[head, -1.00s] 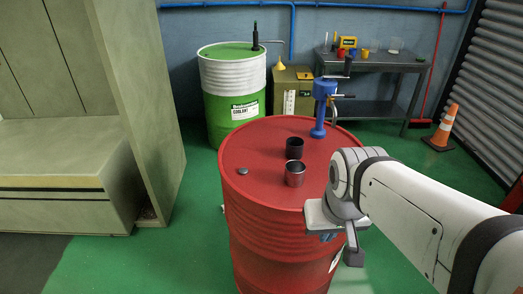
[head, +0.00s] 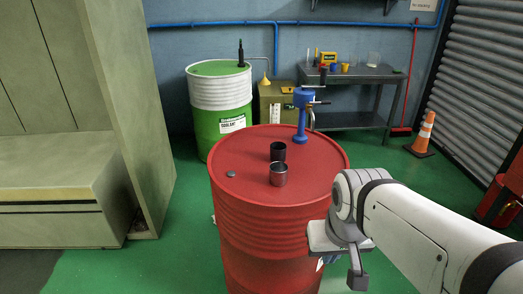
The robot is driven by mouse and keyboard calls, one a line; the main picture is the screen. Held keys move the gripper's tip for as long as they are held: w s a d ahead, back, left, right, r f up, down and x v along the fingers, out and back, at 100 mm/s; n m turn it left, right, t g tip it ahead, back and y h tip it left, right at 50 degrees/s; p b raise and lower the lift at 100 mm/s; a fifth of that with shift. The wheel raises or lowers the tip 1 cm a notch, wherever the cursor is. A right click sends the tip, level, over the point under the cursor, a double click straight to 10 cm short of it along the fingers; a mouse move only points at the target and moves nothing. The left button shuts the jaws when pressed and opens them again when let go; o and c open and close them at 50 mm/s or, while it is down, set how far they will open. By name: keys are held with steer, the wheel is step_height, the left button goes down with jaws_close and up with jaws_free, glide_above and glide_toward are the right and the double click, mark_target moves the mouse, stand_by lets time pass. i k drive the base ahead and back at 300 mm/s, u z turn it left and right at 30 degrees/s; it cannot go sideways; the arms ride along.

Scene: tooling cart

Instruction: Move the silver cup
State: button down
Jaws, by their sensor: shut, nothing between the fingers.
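The silver cup (head: 279,175) stands upright on top of the red drum (head: 245,200), near the middle of its lid. A black cup (head: 278,151) stands just behind it, close to it or touching; I cannot tell which. My gripper (head: 345,268) is at the drum's right front side, below lid level, pointing down. It is shut and empty, apart from the silver cup. Part of its fingers is hidden by its own body.
A blue pump (head: 302,118) stands on the drum's far right. A small grey cap (head: 231,174) lies on the left of the lid. Behind are a green-and-white drum (head: 221,108) and a grey workbench (head: 358,73). An orange cone (head: 423,136) stands right.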

mark_target(279, 171)
steer(key=i, duration=0.85)
steer(key=u, duration=0.05)
